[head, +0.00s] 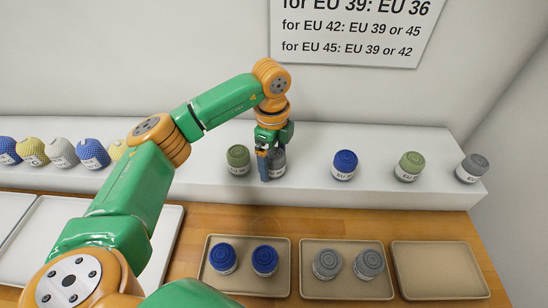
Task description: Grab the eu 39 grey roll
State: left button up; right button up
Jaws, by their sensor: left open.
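A grey roll (279,166) with a white label stands on the white shelf, partly hidden by my left gripper (269,162). The gripper is open and points down at this roll, with one finger in front of its left side; I cannot tell whether it touches. The roll's size is not readable. Another grey roll (473,166) stands at the shelf's right end, its label starting with EU but its number unclear. Two more grey rolls (327,262) (369,263) sit in the middle tan tray. My right gripper is out of view.
On the shelf (320,195) stand a green roll (238,158), a blue roll (344,163) and another green roll (410,164). Several knitted items (62,152) line its left. The left tan tray (245,286) holds two blue rolls; the right one (440,270) is empty. A sign (355,30) hangs behind.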

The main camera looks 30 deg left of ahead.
pick_arm(q)
jog(key=shift+s+d+r, duration=0.1)
jog(key=shift+s, duration=0.05)
jog(key=c, duration=1.4)
jog(key=shift+c, duration=0.2)
